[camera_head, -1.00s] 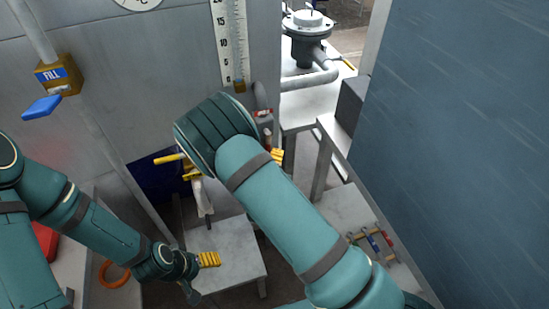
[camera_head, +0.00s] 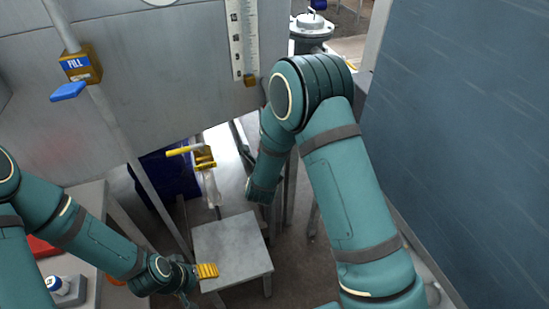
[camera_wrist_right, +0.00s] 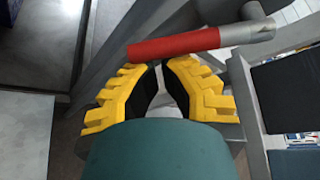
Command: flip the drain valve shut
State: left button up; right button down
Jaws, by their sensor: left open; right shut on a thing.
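A red-sleeved lever (camera_wrist_right: 175,43) with a grey metal end crosses the right wrist view at the yellow fingertips of my right gripper (camera_wrist_right: 163,66). The fingers are drawn together on it; the exact contact is hard to see. In the head view my right arm hides this gripper and the lever. A yellow valve-like fitting (camera_head: 205,158) with a yellow bar and a pale spout hangs below the tank, left of my right arm. No drain label is readable. My left gripper (camera_head: 207,271) is open and empty beside the low grey stool, away from the fitting.
A FILL valve (camera_head: 80,65) with a blue handle (camera_head: 68,92) is on the pipe at upper left. The grey stool (camera_head: 232,245) stands below the yellow fitting. A large blue-grey panel (camera_head: 470,130) bounds the right side. A dark blue bin (camera_head: 172,180) stands behind.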

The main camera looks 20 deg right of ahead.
jog(key=a+r+m+g+y, duration=0.1)
jog(key=a+r+m+y, duration=0.4)
jog(key=shift+r, duration=0.2)
dwell(0.5)
jog(key=shift+r, duration=0.1)
dwell(0.6)
